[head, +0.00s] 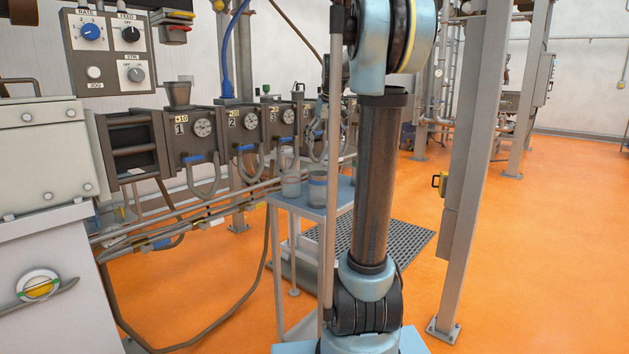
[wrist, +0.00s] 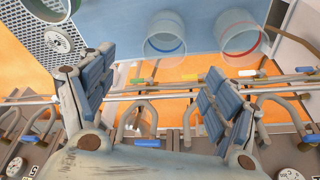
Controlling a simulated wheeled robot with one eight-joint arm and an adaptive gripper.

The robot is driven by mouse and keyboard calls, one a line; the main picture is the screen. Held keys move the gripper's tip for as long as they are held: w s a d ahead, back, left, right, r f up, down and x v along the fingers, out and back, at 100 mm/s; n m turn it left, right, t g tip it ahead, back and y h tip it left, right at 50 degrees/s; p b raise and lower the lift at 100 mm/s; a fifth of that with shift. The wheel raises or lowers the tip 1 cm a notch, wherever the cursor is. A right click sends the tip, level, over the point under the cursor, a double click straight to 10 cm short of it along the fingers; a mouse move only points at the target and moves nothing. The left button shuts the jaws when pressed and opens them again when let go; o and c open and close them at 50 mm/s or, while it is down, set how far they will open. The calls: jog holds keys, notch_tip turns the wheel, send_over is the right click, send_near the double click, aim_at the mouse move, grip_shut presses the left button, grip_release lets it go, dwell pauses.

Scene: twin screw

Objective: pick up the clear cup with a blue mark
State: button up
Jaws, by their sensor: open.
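The clear cup with a blue mark (wrist: 165,36) stands on a blue-topped stand (wrist: 110,22) in the wrist view, ahead of my gripper and near the middle. My arm hides part of the stand.
A machine with numbered barrel sections (head: 235,130), dials and hoses runs along the left. A control panel (head: 108,50) is above it. A grey post (head: 478,170) stands at right. A dark floor grate (head: 400,245) lies behind my arm. The orange floor at right is clear.

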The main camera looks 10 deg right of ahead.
jog(key=x, duration=1)
jog(key=a+x, duration=0.1)
jog(key=x, duration=0.5)
jog(key=shift+w, duration=0.2)
jog(key=c, duration=1.2)
